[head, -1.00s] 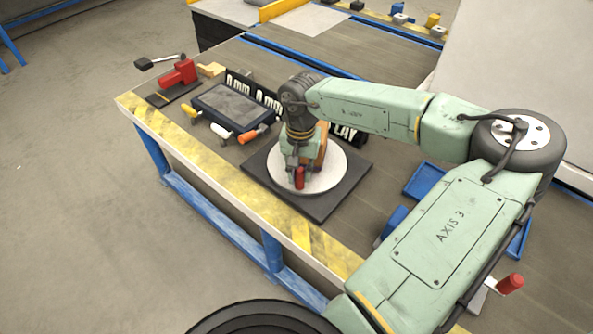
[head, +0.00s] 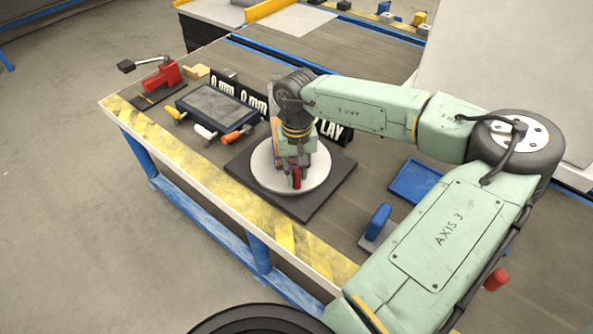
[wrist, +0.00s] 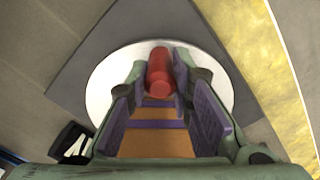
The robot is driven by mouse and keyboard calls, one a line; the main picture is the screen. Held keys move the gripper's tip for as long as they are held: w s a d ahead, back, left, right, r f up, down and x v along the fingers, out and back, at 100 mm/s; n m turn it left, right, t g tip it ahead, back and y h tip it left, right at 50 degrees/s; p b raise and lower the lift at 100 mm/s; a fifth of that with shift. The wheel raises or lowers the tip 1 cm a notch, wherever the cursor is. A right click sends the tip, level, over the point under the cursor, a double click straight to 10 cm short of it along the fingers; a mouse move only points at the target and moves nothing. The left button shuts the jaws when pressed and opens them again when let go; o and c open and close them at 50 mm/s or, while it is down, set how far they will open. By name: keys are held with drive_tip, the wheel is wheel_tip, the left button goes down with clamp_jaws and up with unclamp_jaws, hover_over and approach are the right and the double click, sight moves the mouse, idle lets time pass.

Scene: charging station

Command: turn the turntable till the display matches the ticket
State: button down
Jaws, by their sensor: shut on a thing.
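The turntable is a pale round disc (head: 262,172) on a dark square base (head: 308,208) near the table's front edge. Its disc also shows in the wrist view (wrist: 100,90). A red upright peg (wrist: 159,72) stands at the disc, between my fingertips. My gripper (head: 296,170) points down over the disc and is shut on this peg. An orange piece with purple bands (wrist: 155,143) shows between my fingers in the wrist view. A black display board with white letters (head: 240,95) stands behind, partly hidden by my arm; "0 mm 0 mm" and "LAY" show. I cannot make out a ticket.
A dark framed panel (head: 222,108) lies left of the turntable, with yellow, white and orange-handled tools (head: 205,131) before it. A red clamp (head: 164,75) stands at the far left. A blue tray (head: 415,181) and a blue-handled block (head: 379,222) lie to the right.

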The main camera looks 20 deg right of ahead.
drive_tip(key=shift+d, duration=0.1)
idle(0.4)
drive_tip(key=c, duration=1.4)
unclamp_jaws()
wheel_tip(320, 180, up, 12)
